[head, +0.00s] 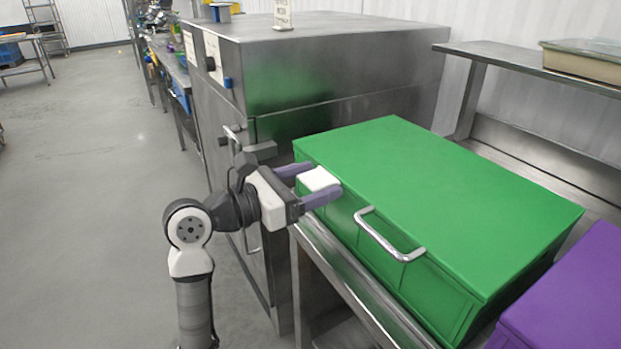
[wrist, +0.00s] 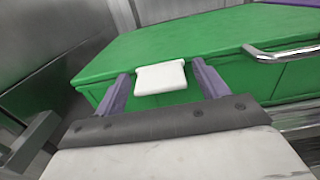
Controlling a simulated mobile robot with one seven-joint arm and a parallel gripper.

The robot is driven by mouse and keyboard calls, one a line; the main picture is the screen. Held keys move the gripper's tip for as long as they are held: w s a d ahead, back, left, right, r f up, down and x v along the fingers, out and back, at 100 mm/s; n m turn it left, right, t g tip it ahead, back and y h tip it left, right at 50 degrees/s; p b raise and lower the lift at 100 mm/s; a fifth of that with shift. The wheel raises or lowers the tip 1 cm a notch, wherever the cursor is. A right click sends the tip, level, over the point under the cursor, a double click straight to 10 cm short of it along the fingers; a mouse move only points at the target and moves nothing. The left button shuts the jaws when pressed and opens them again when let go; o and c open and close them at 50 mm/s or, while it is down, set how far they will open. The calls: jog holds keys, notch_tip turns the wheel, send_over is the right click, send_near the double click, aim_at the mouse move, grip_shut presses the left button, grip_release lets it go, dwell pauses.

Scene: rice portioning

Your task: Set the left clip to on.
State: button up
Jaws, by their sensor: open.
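The left clip is a white tab (head: 319,180) at the front left of the green box's (head: 440,190) top edge. In the wrist view the clip (wrist: 161,77) lies over the lid's edge and down the box's front. My gripper (head: 310,182) is open, with its purple fingers on either side of the clip. In the wrist view my gripper (wrist: 160,86) shows a gap between each finger and the clip. The clip's underside and how it meets the box are hidden.
A metal handle (head: 390,236) is on the box's front, right of the clip. A purple box (head: 570,290) stands at the right. A large steel cabinet (head: 330,65) stands behind and left of the green box. A steel shelf (head: 500,57) is at the back right. Open floor lies to the left.

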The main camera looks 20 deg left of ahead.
jog(key=c, duration=1)
jog(key=f+t+h+b, duration=0.1)
jog(key=t+h+b, duration=0.1)
jog(key=b, duration=0.3)
jog(key=t+h+b, duration=0.1)
jog(key=t+b, duration=0.1)
jog(key=b, duration=0.4)
jog(key=w+f+t+h+b, duration=0.1)
jog(key=t+h+b, duration=0.1)
jog(key=b, duration=0.4)
jog(key=shift+d+f+t+h, duration=0.3)
jog(key=shift+f+t, duration=0.05)
jog(key=shift+t, duration=0.15)
jog(key=shift+r+b, duration=0.1)
jog(key=shift+b, duration=0.2)
jog(key=o, duration=1)
